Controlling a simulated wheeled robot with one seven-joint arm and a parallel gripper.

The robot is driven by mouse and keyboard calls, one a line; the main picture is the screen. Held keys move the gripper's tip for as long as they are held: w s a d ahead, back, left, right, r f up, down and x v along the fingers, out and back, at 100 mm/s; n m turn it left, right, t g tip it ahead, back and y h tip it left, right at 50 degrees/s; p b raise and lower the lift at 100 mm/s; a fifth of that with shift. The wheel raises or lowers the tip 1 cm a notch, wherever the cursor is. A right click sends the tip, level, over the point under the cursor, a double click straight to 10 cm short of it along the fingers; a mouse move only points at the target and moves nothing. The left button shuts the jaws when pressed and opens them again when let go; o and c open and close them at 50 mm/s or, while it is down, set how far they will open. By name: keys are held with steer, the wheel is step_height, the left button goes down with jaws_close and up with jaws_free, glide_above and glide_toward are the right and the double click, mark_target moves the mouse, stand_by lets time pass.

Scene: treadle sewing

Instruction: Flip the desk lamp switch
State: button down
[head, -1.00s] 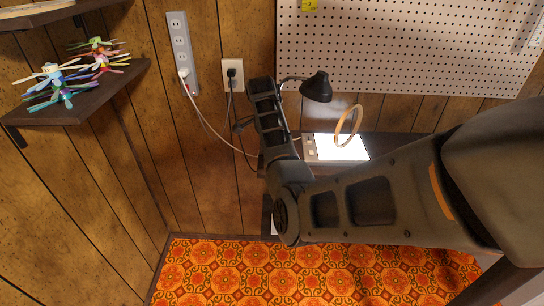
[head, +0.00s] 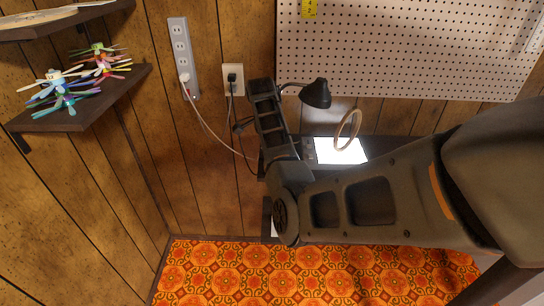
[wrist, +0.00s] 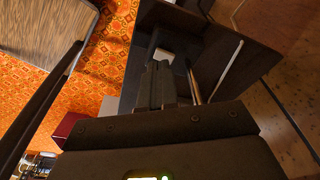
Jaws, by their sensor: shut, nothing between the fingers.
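The black desk lamp (head: 316,94) shows in the head view, right of my arm, with its shade tilted down and its thin neck bending left. I cannot make out the lamp switch in either view. In the wrist view my gripper (wrist: 164,82) is shut and empty, its dark fingers pointing into a shadowed recess beside dark panels. A small pale block (wrist: 165,55) lies just beyond the fingertips; I cannot tell what it is or whether they touch. My fingertips are hidden in the head view.
A bright white panel (head: 341,151) lies on the dark desk below a wooden hoop (head: 347,130). A power strip (head: 181,55) and an outlet (head: 233,80) with cords are on the wall. A shelf (head: 75,119) holds colourful figures. Patterned orange floor (head: 320,265) is open.

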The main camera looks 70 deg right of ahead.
steer(key=shift+r+p, duration=0.9)
steer(key=shift+r, duration=1.55)
